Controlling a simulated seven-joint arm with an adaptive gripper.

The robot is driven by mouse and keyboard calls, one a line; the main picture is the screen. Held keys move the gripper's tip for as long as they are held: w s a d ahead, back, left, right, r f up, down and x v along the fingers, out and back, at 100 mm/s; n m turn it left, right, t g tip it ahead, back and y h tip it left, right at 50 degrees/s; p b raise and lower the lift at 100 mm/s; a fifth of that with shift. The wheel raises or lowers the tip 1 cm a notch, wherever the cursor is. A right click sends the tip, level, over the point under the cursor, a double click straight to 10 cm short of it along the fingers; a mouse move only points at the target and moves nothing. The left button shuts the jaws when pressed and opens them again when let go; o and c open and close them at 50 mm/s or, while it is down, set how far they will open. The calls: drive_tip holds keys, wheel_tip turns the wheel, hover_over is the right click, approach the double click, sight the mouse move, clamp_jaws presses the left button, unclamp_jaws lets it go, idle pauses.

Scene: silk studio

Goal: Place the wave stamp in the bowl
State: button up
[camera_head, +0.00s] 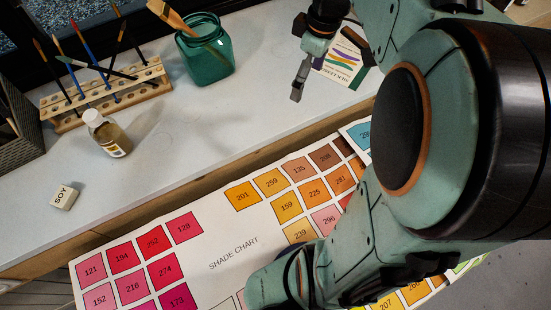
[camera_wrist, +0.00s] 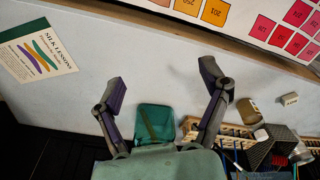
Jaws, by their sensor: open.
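My gripper (camera_wrist: 164,80) is open and empty, its two fingers spread wide above the pale table. It also shows at the top of the head view, partly hidden by my arm. A small white block marked "SOY" (camera_head: 65,196) lies at the table's left front in the head view; it also shows at the right of the wrist view (camera_wrist: 289,99). I cannot tell whether this block is the wave stamp. No other stamp and no bowl can be made out for certain; my arm hides much of the head view's right side.
A green glass jar (camera_head: 207,55) stands at the back. A wooden rack (camera_head: 70,120) holds several brushes, with a small bottle (camera_head: 107,135) in front. A "Silk Lessons" card (camera_head: 343,68) lies near my gripper. A shade chart (camera_head: 215,225) runs along the front. The table's middle is clear.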

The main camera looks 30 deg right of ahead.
drive_tip(key=s+a+f+m, duration=0.2)
drive_tip(key=s+a, duration=0.5)
drive_tip(key=s+a+f+m+g, duration=0.1)
drive_tip(key=s+a+f+m, duration=0.2)
drive_tip(key=s+a, duration=0.4)
drive_tip(key=shift+a, duration=0.2)
